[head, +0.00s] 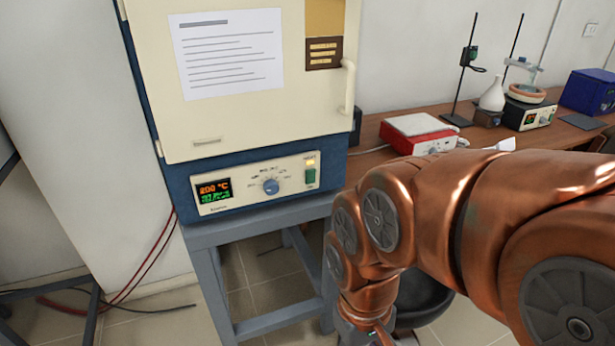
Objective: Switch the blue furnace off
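The blue furnace (175,192) stands on a grey-blue stand, with a blue body and a cream door (235,120) that is closed. Its front panel has a lit display (214,190) with orange digits reading about 200 °C and green digits below. A blue knob (271,186) sits mid-panel. A green rocker switch (310,176) is at the panel's right end, with a lit yellowish lamp above it. My copper-coloured arm reaches in from the right and bends down in front of the stand. My gripper is at or below the bottom edge, and its fingers cannot be made out.
A wooden bench (375,135) at the right holds a red-and-white hotplate (418,132), a white flask (493,94), a stirrer (530,112) and a blue box (588,92). The stand's frame (275,320) is below the furnace. Red cables (150,262) hang at its left.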

